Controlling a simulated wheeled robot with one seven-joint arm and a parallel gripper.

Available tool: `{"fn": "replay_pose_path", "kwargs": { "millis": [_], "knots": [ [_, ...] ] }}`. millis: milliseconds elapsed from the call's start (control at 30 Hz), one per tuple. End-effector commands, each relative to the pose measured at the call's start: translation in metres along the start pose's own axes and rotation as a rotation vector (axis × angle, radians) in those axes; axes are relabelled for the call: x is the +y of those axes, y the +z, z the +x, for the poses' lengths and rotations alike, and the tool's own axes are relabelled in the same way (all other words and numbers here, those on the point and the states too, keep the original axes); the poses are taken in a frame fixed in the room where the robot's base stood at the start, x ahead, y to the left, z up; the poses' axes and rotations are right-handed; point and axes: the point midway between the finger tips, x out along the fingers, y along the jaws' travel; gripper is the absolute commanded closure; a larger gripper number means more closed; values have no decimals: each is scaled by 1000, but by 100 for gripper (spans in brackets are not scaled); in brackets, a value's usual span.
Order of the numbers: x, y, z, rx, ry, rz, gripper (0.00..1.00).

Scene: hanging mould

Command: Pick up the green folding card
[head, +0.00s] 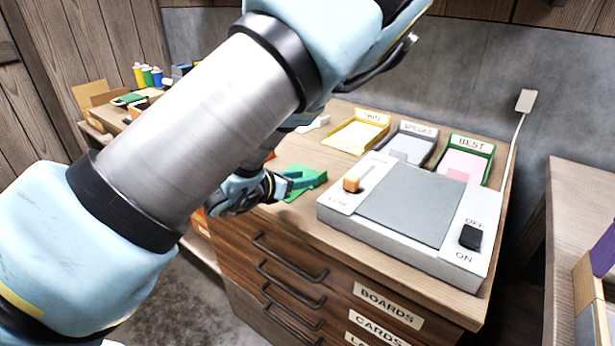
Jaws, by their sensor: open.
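The green folding card (309,174) lies on the wooden cabinet top, left of the grey and white machine. My gripper (290,183) is low over the cabinet's front edge, with its fingers reaching right towards the card. The jaws are open. The fingers overlap the card in this view, and I cannot tell whether they touch it. My arm crosses the left and middle of the view and hides part of the cabinet top behind it.
The machine (408,203) with an orange-knobbed slider and an OFF/ON switch stands right of the card. Behind it are yellow (356,135), grey (408,145) and green BEST (465,160) trays. Drawers (290,285) with handles face the front.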

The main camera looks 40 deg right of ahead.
Motion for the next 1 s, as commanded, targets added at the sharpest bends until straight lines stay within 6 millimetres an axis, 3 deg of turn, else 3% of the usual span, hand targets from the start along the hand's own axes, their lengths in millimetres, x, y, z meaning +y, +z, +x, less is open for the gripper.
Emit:
{"fn": "replay_pose_path", "kwargs": {
  "millis": [333,600,900,1000],
  "knots": [
    [0,0,32,1,1,-3,59],
    [-2,-2,68,1,2,-4,59],
    [-2,-4,74,1,3,-6,59],
    [-2,-4,73,1,3,-5,70]
  ]
}}
